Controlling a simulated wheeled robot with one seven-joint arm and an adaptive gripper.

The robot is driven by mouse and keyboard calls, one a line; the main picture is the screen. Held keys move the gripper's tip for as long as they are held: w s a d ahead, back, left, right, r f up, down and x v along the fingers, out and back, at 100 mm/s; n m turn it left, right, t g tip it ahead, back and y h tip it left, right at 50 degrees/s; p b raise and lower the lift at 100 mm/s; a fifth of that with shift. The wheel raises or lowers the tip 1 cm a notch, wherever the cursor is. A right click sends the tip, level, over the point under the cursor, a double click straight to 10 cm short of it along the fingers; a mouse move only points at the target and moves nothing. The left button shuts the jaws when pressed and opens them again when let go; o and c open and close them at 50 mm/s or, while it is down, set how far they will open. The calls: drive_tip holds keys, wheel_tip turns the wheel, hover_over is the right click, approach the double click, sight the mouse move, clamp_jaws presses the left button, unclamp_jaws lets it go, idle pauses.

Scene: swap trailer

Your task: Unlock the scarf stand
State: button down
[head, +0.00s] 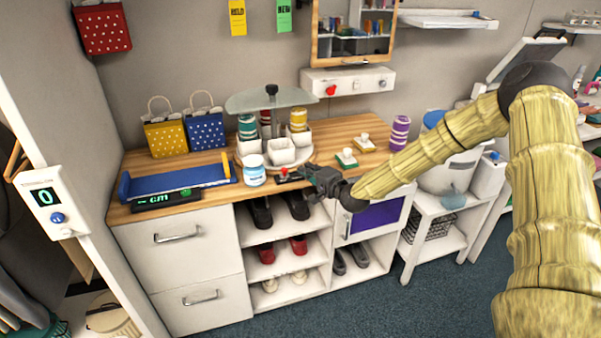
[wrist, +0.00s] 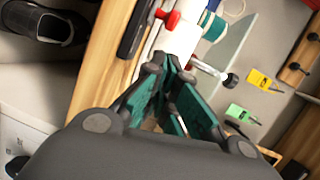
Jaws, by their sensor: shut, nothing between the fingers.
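The scarf stand (head: 250,160) is a round white stand with white cups, rolled scarves and a glass top, standing on the wooden counter. At its front foot is a small dark base with a red lever (head: 284,171); the red piece also shows in the wrist view (wrist: 166,17). My gripper (head: 308,172) is shut and empty, just right of the red lever and apart from it at counter height. In the wrist view, its green-padded fingers (wrist: 172,72) point toward the stand, with the red lever beyond the tips. The lever's exact position is unclear.
A blue tray (head: 180,182) and a green-lit display (head: 167,199) lie further left. Shoe shelves (head: 285,225) are below.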

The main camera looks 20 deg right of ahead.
drive_tip(key=b+v, duration=0.1)
drive_tip(key=v, duration=0.9)
drive_tip(key=shift+d+b, duration=0.3)
drive_tip(key=shift+b, duration=0.1)
drive_tip(key=shift+s, duration=0.1)
drive_tip(key=s+a+f+n+g, duration=0.35)
drive_tip(key=s+a+f, duration=0.25)
drive_tip(key=s+f, duration=0.4)
drive_tip(key=s+a+f+n+g, duration=0.2)
drive_tip(key=s+a+f+g, duration=0.2)
drive_tip(key=s+a+f, duration=0.55)
drive_tip(key=s+f+n+g+h, duration=0.1)
drive_tip(key=s+f, duration=0.3)
drive_tip(key=s, duration=0.5)
drive_tip(key=s+d+f+n+g+h, duration=0.1)
drive_tip(key=s+f+n+g, duration=0.3)
drive_tip(key=s, duration=0.6)
drive_tip(key=s+f+n+g+h, duration=0.2)
drive_tip(key=s+f, duration=0.4)
drive_tip(key=s, duration=0.3)
drive_tip(key=shift+s+d+f+g, duration=0.25)
drive_tip(key=shift+d+g, duration=0.1)
drive_tip(key=shift+g, duration=0.3)
